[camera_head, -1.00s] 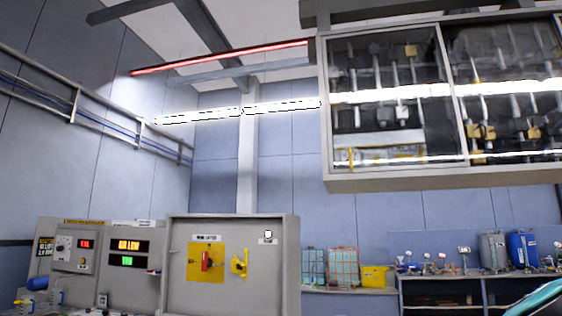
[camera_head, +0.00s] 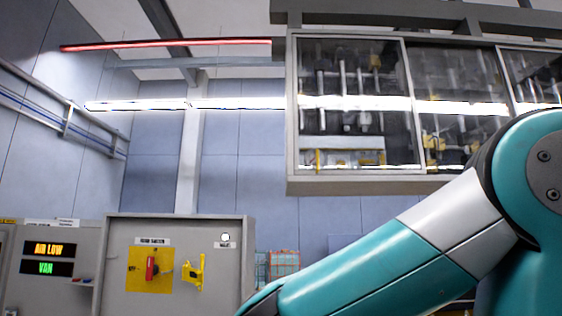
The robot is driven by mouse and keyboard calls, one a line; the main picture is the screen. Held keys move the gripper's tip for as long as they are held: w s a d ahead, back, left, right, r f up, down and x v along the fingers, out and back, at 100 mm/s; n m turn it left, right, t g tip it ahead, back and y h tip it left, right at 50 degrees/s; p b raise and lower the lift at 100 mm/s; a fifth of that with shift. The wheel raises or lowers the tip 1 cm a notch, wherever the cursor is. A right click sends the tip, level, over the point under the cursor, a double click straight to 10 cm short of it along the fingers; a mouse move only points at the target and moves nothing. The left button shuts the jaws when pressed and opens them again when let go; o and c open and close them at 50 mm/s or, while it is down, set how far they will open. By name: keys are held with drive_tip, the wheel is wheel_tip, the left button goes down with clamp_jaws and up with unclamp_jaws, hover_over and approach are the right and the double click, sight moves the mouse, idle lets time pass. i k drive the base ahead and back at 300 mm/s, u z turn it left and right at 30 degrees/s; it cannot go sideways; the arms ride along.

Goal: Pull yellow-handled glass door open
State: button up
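A grey-framed glass-fronted cabinet (camera_head: 291,110) hangs high at the upper right in the head view. Its leftmost glass door (camera_head: 350,85) looks shut. A small yellow upright bar (camera_head: 317,160), which looks like the handle, shows at that door's lower left. Grey pipes and yellow fittings show behind the glass, partly washed out by bright reflections. My teal and grey arm crosses the lower right and covers part of the cabinet's right side. My gripper is not in view.
A grey panel box (camera_head: 120,285) with a red switch (camera_head: 151,268) on a yellow plate and a yellow latch (camera_head: 194,271) stands at the lower left. A display panel (camera_head: 48,258) is beside it. Wire crates (camera_head: 284,263) stand behind my arm. Space below the cabinet's left end looks clear.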

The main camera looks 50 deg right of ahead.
sight(423, 171)
drive_tip(key=u, duration=0.05)
drive_tip(key=i, duration=0.9)
drive_tip(key=z, duration=0.65)
drive_tip(key=i, duration=0.55)
drive_tip(key=z, duration=0.5)
